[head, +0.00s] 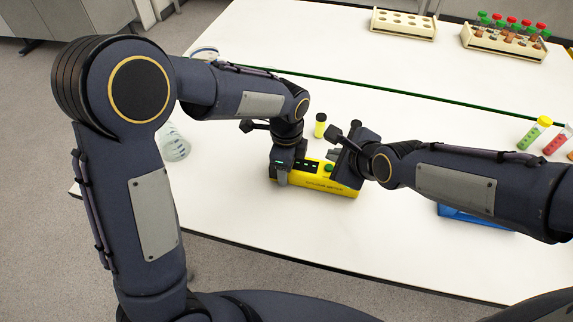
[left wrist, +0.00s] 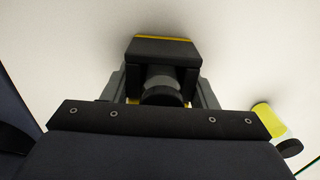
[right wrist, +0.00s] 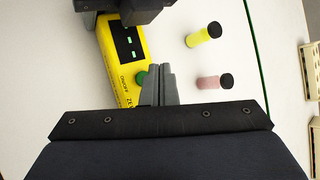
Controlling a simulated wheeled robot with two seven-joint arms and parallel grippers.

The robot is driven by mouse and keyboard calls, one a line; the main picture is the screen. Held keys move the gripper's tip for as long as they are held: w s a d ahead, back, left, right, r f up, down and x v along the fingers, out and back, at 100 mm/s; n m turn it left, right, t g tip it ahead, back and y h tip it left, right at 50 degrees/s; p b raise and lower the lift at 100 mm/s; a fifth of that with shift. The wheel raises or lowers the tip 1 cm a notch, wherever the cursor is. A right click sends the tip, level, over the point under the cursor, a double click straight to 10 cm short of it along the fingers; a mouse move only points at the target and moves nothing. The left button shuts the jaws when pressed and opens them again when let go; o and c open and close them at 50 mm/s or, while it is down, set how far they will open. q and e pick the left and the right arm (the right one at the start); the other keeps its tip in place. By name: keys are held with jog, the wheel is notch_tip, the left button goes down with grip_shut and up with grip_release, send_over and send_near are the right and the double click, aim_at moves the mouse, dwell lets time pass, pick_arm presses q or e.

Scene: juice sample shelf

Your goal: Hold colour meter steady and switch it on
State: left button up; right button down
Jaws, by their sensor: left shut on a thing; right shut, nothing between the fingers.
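The colour meter (head: 318,183) is a yellow box with a dark panel and a green button (head: 328,168). It lies on the white table; the right wrist view shows its panel side (right wrist: 136,50) and the button (right wrist: 141,78). My left gripper (head: 281,176) is shut on the meter's left end. In the left wrist view a black block with a yellow edge (left wrist: 160,50) sits between its fingers. My right gripper (head: 335,155) is shut and empty, with its fingertips (right wrist: 158,70) right beside the button. I cannot tell whether they touch it.
A yellow vial with a black cap (head: 320,126) stands behind the meter; a pink vial (right wrist: 208,82) is near it. A glass beaker (head: 174,146) is at left. A blue object (head: 470,216) lies under my right arm. Racks (head: 404,24) stand at the back.

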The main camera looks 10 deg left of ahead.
notch_tip(320, 180, up, 5)
jog(key=shift+f, duration=0.2)
dwell(0.4)
pick_arm(q)
jog(key=o, duration=1.3)
jog(key=shift+r, duration=0.1)
